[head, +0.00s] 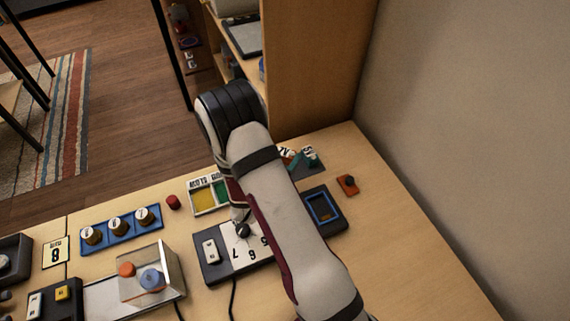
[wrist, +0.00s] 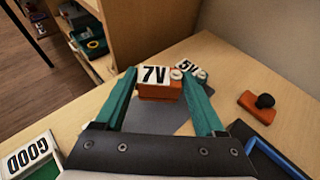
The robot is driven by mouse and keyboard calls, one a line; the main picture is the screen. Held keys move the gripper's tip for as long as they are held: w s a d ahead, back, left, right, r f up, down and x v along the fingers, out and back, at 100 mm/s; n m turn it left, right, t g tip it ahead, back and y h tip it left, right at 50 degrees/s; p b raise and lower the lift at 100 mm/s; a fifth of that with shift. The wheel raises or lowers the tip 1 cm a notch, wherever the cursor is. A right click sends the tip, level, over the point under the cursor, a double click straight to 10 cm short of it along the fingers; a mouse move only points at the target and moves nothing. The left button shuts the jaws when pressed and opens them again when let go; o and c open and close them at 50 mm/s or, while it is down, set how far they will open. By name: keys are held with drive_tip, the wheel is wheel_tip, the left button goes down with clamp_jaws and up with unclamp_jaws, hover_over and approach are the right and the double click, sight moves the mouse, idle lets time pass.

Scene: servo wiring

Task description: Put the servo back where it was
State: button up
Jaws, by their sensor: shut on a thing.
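In the wrist view, an orange servo (wrist: 160,91) with a white "7V" label sits between the teal fingers of my gripper (wrist: 158,80). The fingers are shut on its sides. In the head view, the servo's white label (head: 287,153) shows just right of my arm, which hides most of the gripper.
An orange block with a black knob (head: 347,184) is at right. A bin with yellow and green parts (head: 204,197), a red button (head: 173,202), a numbered dial panel (head: 212,262), a blue rack of knobs (head: 121,231) and a clear-covered box (head: 151,275) stand left of my arm. The right tabletop is clear.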

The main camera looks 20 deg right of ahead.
drive_tip(key=shift+f, duration=1.6)
drive_tip(key=shift+f, duration=0.15)
drive_tip(key=o, duration=1.5)
